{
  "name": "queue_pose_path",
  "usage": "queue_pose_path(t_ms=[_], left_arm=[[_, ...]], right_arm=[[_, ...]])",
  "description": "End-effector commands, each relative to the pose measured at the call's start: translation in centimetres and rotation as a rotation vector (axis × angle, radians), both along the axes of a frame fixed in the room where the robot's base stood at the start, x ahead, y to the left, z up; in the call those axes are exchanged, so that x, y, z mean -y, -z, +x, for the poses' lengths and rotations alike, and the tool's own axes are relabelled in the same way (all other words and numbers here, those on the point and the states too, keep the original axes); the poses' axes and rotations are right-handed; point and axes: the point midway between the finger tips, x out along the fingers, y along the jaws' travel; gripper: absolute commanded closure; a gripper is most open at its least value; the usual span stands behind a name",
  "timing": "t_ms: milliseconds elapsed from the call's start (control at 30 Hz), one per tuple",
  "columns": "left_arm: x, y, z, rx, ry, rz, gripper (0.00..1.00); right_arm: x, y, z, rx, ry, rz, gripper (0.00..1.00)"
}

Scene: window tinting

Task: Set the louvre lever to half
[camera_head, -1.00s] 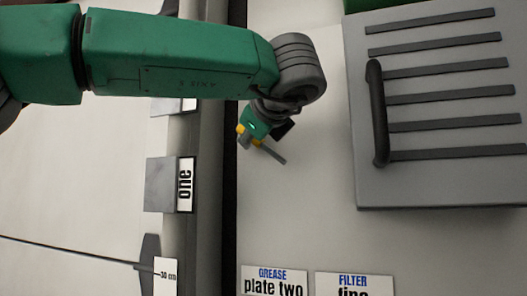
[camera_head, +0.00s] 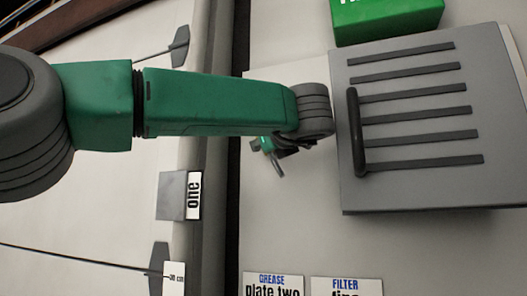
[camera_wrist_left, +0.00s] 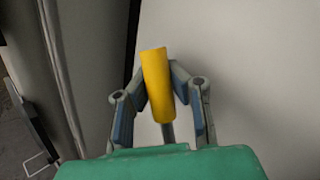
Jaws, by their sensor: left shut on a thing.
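My left gripper (camera_head: 268,150) is shut on a yellow grip (camera_wrist_left: 156,76) in the left wrist view. A short grey rod (camera_wrist_left: 168,130) shows below the grip, between the fingers. In the head view the grey rod (camera_head: 278,169) sticks out below my left gripper, pointing down and slightly right. The grip and rod look like the louvre lever, but its pivot and any position marks are not visible. My right gripper is not in view.
A grey slotted panel (camera_head: 400,195) with a black bar handle (camera_head: 356,130) stands right of my left gripper. A green box (camera_head: 385,18) is above it. Labels "plate two" (camera_head: 273,286) and "FILTER" (camera_head: 346,287) are below.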

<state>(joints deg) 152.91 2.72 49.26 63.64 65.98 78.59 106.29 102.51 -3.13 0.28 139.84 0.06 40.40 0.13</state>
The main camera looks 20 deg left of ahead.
Motion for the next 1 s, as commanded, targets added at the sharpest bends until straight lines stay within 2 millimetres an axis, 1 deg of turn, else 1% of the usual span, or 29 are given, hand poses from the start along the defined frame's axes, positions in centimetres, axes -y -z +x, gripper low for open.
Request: queue_pose_path(t_ms=[267, 300, 367, 633, 733, 833, 1000], left_arm=[[0.1, 0.0, -0.1, -0.001, -0.001, 0.001, 1.0], [0.1, 0.0, -0.1, -0.001, -0.001, 0.001, 0.8], [0.1, 0.0, -0.1, -0.001, 0.0, 0.0, 0.61], [0.1, 0.3, 0.4, -0.004, 0.0, 0.0, 0.61], [0.3, 0.3, 0.2, -0.005, 0.001, 0.0, 0.61], [1.0, 0.2, -0.8, -0.003, 0.003, 0.001, 0.61], [2.8, 0.2, -3.4, 0.001, 0.004, 0.002, 0.61]], right_arm=[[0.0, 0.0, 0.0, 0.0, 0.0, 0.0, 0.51], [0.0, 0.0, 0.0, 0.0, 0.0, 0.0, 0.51], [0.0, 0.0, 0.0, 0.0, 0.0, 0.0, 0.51], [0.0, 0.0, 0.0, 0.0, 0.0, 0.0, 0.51], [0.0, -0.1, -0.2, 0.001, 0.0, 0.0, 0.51], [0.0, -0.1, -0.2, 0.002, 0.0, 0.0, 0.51], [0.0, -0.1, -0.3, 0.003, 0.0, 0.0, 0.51]])
